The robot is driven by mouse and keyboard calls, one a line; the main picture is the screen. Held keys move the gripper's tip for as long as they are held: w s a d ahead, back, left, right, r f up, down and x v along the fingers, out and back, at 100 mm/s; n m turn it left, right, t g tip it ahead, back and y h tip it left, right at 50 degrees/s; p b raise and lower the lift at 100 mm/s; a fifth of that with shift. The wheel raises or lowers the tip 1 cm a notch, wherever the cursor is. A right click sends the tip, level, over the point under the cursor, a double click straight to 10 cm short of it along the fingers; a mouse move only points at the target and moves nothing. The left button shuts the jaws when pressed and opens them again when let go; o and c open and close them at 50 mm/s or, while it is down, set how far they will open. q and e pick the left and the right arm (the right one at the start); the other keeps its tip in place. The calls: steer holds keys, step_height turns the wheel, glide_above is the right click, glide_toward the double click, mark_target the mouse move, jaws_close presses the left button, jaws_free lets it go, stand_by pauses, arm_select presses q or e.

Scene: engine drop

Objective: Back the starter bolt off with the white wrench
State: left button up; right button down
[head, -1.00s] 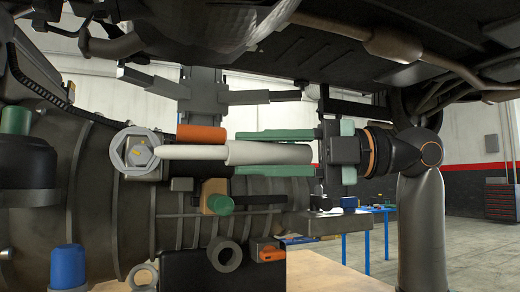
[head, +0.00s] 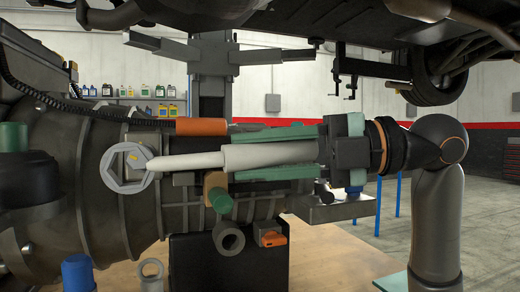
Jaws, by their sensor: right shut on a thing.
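The white wrench (head: 195,160) lies nearly level, its handle rising slightly to the right. Its grey ring head (head: 112,172) is in front of the engine at the left. A grey piece with a small yellow mark, seemingly the starter bolt, shows inside the ring; how deep the ring sits on it I cannot tell. My right gripper (head: 234,156) reaches in from the right. Its green fingers lie above and below the thick grip of the wrench and are shut on it. My left gripper is not in view.
The dark engine (head: 105,240) fills the left, with an orange cylinder (head: 201,127), a green-ended part (head: 220,199) and a blue cap (head: 77,272) close by. The car's underside (head: 390,20) hangs overhead. A grey post with arms (head: 212,80) stands behind. Floor at right is open.

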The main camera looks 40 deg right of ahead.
steer(key=shift+r, duration=0.1)
steer(key=shift+w+d+p, duration=0.3)
steer(key=shift+w+p, duration=0.05)
steer(key=shift+w, duration=0.65)
steer(key=shift+w+d+p, duration=0.25)
steer(key=shift+w+p, duration=0.1)
steer(key=shift+w, duration=0.65)
steer(key=shift+w+d, duration=0.25)
steer(key=shift+w, duration=0.45)
steer(key=shift+w, duration=0.1)
